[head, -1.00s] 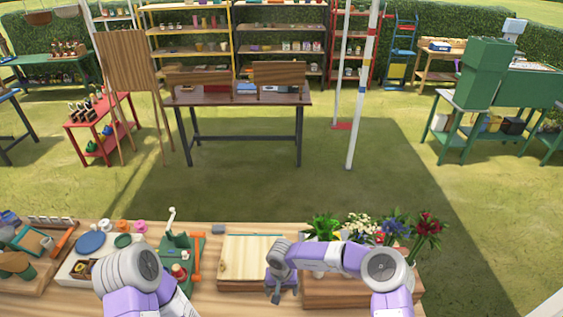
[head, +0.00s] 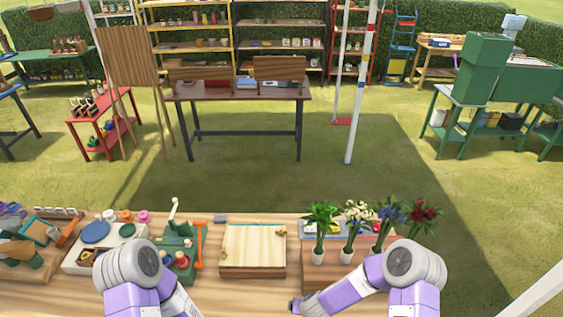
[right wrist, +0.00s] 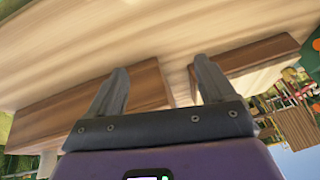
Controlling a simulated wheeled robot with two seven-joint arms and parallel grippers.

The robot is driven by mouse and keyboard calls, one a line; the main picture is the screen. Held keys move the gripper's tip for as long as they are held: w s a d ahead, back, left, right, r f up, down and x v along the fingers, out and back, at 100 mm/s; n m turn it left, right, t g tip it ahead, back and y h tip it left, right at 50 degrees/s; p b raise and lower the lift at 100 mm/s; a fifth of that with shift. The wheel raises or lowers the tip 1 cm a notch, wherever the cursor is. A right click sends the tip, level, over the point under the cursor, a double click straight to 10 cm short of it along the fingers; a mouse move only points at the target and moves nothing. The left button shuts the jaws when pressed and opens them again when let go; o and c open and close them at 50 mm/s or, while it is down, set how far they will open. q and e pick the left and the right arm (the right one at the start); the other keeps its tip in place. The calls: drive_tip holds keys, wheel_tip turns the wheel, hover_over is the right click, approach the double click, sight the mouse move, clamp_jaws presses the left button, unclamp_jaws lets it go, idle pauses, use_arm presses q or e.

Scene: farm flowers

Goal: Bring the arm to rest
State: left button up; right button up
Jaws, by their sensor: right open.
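My right arm comes in from the lower right. Its gripper (head: 297,306) is at the bottom edge of the head view, just in front of the wooden box near the flowers. In the right wrist view the two fingers of this gripper (right wrist: 160,78) are spread, with nothing between them. Wooden blocks or boards and the pale wood tabletop (right wrist: 150,30) lie beyond the fingers. My left arm shows at the lower left; its gripper is below the frame.
A light wooden board (head: 253,250), a green tool stand (head: 178,240) and a white tray (head: 75,262) occupy the workbench to the left.

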drive_tip(key=s+d+m+g+y, duration=0.1)
drive_tip(key=s+d+g+y, duration=0.2)
drive_tip(key=s, duration=1.6)
wheel_tip(320, 180, down, 18)
drive_tip(key=g+b, duration=0.1)
drive_tip(key=b, duration=1.6)
drive_tip(key=shift+w+a+r+b, duration=0.2)
drive_tip(key=shift+w+a+b, duration=0.1)
drive_tip(key=shift+w+a, duration=0.1)
drive_tip(key=shift+c, duration=0.5)
